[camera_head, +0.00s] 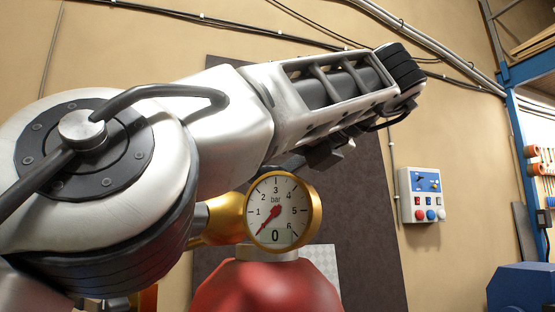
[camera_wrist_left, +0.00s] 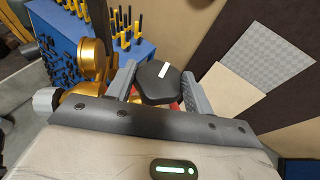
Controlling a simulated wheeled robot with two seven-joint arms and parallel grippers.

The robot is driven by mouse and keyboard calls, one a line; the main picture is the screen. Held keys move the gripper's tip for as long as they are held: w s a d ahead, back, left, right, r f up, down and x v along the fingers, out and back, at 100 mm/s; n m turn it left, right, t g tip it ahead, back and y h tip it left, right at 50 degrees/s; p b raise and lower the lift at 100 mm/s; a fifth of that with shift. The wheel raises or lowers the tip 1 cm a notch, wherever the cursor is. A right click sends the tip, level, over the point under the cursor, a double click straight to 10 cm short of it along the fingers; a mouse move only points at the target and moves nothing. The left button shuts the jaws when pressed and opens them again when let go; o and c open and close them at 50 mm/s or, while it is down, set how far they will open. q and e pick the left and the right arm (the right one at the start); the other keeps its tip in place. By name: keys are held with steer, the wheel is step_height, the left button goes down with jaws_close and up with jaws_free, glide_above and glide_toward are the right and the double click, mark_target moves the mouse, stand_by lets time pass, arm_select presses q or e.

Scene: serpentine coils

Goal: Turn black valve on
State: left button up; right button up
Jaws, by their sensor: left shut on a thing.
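The black valve (camera_wrist_left: 155,82) is a dark knob with a white mark on top, seen in the left wrist view. My left gripper (camera_wrist_left: 160,74) has one grey finger on each side of the knob and is shut on it. The white mark points up and to the right in that view. In the head view my left arm crosses the picture, and the valve and the fingertips are hidden. A gold pressure gauge (camera_head: 283,211) reads about 0 bar, its red needle pointing down-left. My right gripper is not in view.
A blurred red object (camera_head: 268,288) stands below the gauge. A control box with buttons (camera_head: 422,195) hangs on the wall at right, near a blue shelf frame (camera_head: 520,130). A blue rack (camera_wrist_left: 70,40) with yellow-and-black tools stands at upper left in the wrist view.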

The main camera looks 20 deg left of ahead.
arm_select(q)
steer(key=shift+n+g+y, duration=0.3)
steer(key=shift+n+g, duration=0.2)
stand_by(0.3)
steer(key=o, duration=1)
